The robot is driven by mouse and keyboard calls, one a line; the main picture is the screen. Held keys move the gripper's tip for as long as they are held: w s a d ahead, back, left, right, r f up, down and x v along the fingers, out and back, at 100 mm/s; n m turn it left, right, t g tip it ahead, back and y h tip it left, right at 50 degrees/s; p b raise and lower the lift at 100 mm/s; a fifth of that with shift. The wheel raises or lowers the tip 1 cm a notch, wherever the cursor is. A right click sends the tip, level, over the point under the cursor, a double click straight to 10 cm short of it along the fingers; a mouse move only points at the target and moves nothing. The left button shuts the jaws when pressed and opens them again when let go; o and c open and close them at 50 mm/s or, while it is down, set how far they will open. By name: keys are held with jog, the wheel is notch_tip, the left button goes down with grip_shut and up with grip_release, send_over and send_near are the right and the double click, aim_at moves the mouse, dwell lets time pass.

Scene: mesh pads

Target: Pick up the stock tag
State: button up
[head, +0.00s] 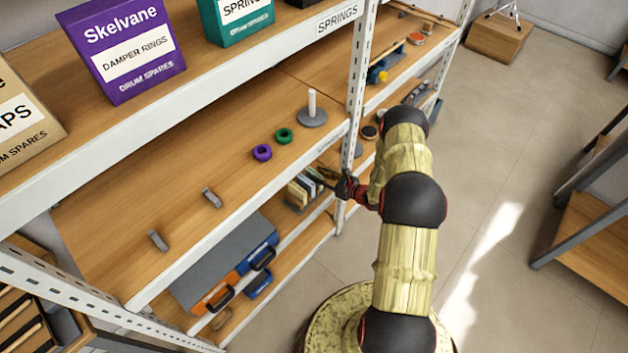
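My arm reaches from the bottom right to the shelf unit, and my gripper (322,178) is small and dark in the head view. Its fingers are at the right end of a holder with several upright thin pieces (300,192), cream and dark, on a shelf below the one with the rings. I cannot tell which piece, if any, is the stock tag, or whether the fingers touch one. The finger gap is too small to make out.
The shelf above holds a purple ring (262,152), a green ring (284,136) and a grey peg stand (312,114). A white upright post (357,85) stands close to my gripper. Cases with orange (222,292) and blue ends lie lower left. Open floor (490,180) lies right of my arm.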

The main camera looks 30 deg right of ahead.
aim_at(314, 174)
jog(key=x, duration=0.3)
jog(key=shift+w+a+f+b, duration=0.1)
jog(key=shift+w+f+b, duration=0.05)
jog(key=shift+f+b, duration=0.15)
jog(key=shift+r, duration=0.1)
jog(key=c, duration=0.3)
grip_shut()
